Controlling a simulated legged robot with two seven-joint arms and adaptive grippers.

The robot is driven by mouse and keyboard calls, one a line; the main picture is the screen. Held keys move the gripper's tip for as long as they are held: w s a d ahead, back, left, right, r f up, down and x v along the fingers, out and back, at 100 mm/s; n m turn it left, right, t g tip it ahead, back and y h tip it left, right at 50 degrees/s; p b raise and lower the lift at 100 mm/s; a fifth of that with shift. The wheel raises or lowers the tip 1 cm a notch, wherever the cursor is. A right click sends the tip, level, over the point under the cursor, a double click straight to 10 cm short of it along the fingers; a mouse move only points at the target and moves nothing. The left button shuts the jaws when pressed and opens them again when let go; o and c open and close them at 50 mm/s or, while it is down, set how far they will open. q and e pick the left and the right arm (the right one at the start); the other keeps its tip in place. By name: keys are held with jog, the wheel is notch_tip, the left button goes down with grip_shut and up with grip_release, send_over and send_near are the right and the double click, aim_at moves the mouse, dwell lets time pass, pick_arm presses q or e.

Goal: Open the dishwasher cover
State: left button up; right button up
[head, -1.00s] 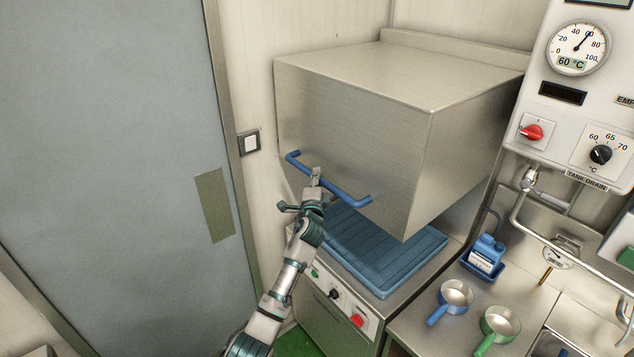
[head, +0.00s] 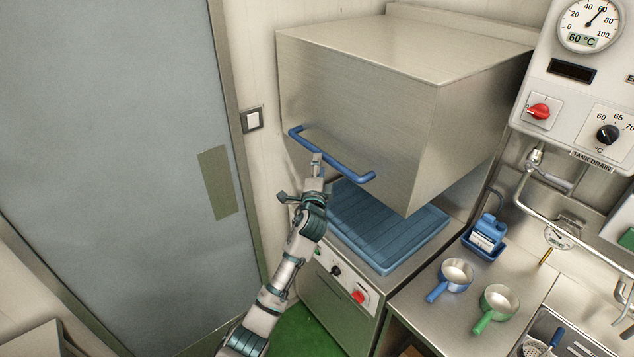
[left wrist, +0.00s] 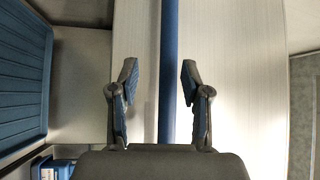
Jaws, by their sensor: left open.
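The dishwasher cover (head: 350,105) is a large steel box hood. It stands raised, with a gap between its lower edge and the blue rack (head: 385,225) on the machine below. A blue bar handle (head: 335,155) runs along its front face. My left gripper (head: 316,165) is at the handle, near its middle. In the left wrist view the handle (left wrist: 168,70) passes between the two spread fingers (left wrist: 157,85), with room on both sides. The fingers are open and do not grip it. My right gripper is not in view.
A grey door (head: 110,130) stands at the left. A counter at the right holds a blue pan (head: 457,272), a green pan (head: 498,300) and a blue bottle (head: 490,232). A control panel with a gauge (head: 590,22) hangs above it. Green floor shows below.

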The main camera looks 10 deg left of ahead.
pick_arm(q)
jog(key=s+d+f, duration=0.1)
jog(key=s, duration=0.6)
jog(key=shift+f, duration=0.1)
